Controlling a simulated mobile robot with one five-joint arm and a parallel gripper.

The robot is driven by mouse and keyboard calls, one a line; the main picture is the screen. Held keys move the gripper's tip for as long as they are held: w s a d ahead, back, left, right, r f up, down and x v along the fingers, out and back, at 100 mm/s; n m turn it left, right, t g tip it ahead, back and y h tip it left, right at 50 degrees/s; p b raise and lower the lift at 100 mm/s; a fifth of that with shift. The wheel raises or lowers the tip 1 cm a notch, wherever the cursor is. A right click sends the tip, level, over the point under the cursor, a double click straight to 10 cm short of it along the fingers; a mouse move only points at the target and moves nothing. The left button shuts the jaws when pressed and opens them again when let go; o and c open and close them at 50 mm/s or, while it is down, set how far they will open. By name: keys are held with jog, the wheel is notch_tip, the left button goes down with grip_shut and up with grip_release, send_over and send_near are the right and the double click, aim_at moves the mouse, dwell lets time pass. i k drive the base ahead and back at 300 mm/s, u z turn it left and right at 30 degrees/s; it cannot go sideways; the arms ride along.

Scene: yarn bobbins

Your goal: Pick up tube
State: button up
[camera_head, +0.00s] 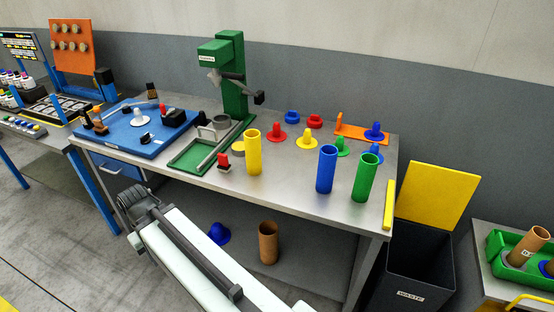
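Three upright tubes stand on the grey workbench (290,192): a yellow tube (253,153), a blue tube (326,170) and a green tube (367,178). A brown tube (268,243) stands upright below the bench top. Another brown tube (530,244) leans in a green tray (497,266) at the far right. The dark ridged end of my arm, my gripper (147,203) as far as I can tell, is in front of the bench's left part, apart from all tubes. Its fingers cannot be made out.
A green press (230,80) and a blue board (120,137) with small parts occupy the bench's left. Coloured cones and an orange holder (362,133) lie behind the tubes. A dark waste bin (412,265) with a raised yellow lid (437,192) stands to the right.

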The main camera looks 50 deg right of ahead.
aim_at(253, 153)
jog(key=u, duration=0.15)
jog(key=i, duration=0.85)
jog(key=z, duration=0.05)
